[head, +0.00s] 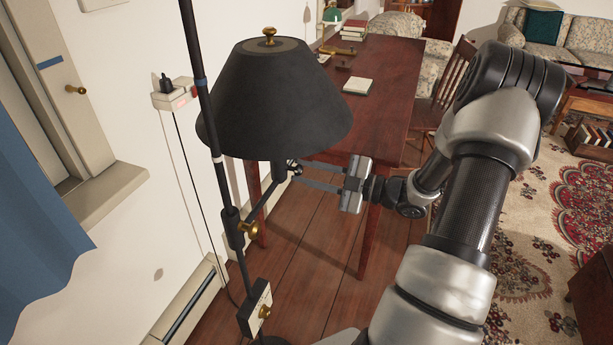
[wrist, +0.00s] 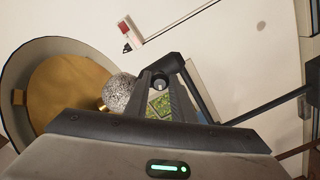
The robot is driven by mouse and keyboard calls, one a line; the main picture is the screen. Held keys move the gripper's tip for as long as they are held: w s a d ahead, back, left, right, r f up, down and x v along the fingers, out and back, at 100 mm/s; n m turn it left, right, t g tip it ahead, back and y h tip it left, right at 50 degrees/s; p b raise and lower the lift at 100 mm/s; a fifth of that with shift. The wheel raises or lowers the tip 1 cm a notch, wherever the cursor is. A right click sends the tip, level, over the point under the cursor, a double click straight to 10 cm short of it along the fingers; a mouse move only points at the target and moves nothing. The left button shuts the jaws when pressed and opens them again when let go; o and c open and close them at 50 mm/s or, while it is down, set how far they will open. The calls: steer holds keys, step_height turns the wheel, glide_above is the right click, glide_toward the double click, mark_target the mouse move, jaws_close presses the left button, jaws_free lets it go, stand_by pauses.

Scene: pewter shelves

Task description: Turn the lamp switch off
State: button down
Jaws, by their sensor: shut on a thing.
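The floor lamp has a dark shade (head: 275,105) on a thin black pole and a jointed arm. In the wrist view I look up into the shade's gold inside (wrist: 75,88), with a speckled pale bulb (wrist: 118,92). My gripper (head: 297,173) reaches from the right to just under the shade. In the wrist view its fingertips (wrist: 160,80) are closed around a small dark knob-like switch (wrist: 160,83) by the black lamp socket (wrist: 168,64). The fingers partly hide the switch, and its exact position is hard to tell.
A wooden desk (head: 385,75) with books and a notepad stands behind my gripper. A wall outlet with a plug (head: 177,95) is at left. The lamp pole (head: 212,130) has a brass joint knob (head: 247,229) and a pale box (head: 256,308) lower down. A chair (head: 450,85) is behind my arm.

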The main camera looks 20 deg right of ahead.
steer(key=n, duration=0.5)
stand_by(0.6)
steer(key=c, duration=1.5)
jaws_free()
steer(key=p+v, duration=0.2)
steer(key=v, duration=1.5)
steer(key=shift+s+d+r, duration=0.1)
steer(key=shift+s+d, duration=0.1)
